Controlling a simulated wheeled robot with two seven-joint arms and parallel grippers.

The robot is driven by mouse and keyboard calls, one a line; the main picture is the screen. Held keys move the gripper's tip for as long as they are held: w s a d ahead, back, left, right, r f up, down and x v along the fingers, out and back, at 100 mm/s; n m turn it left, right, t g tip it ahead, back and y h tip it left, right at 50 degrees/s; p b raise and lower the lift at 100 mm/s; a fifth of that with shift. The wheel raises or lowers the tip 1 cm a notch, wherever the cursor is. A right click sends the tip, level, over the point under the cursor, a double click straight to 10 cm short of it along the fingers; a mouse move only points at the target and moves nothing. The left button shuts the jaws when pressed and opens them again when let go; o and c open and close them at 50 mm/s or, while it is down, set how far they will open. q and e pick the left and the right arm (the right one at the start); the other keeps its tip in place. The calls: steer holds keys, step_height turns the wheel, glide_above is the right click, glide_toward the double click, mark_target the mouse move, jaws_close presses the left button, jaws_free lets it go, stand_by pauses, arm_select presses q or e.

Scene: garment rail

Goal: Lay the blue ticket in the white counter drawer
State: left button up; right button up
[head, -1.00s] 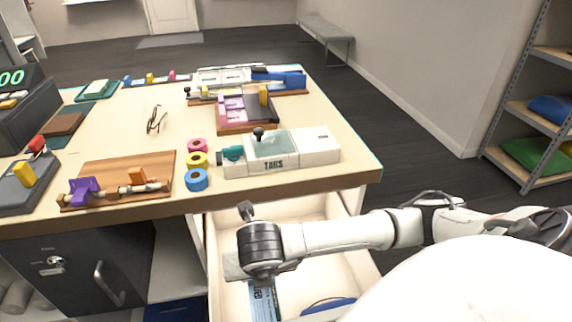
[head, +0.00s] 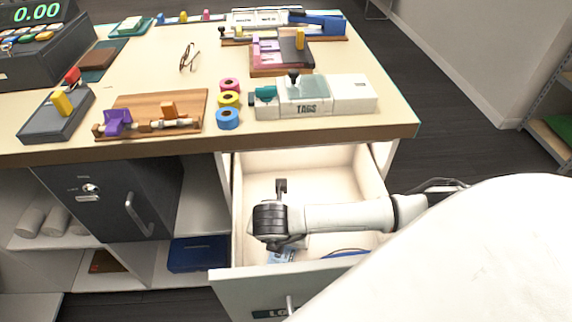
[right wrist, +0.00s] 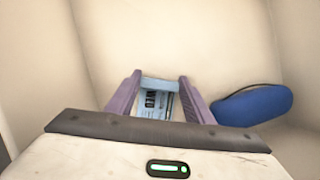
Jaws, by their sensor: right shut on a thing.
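The white counter drawer (head: 254,188) is pulled open below the counter's right part. My right gripper (right wrist: 159,88) is inside the drawer's outline, its purple fingers shut on the blue ticket (right wrist: 153,104), a pale blue slip with dark print. In the head view only a small part of the ticket (head: 281,257) shows below my wrist, and my fingers are mostly hidden. I cannot tell whether the ticket touches the drawer floor. My left gripper is not in view.
A blue case (right wrist: 254,105) lies in the drawer to the right of the ticket. The drawer's back half is bare. Above it, the counter (head: 238,142) overhangs, with a tags box (head: 330,97) and coloured tape rolls (head: 228,118) near its edge.

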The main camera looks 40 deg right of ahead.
mark_target(281, 260)
steer(key=shift+f, duration=0.15)
steer(key=o, duration=1)
steer(key=v, duration=1.2)
steer(key=shift+d+p, duration=0.1)
steer(key=shift+p, duration=0.25)
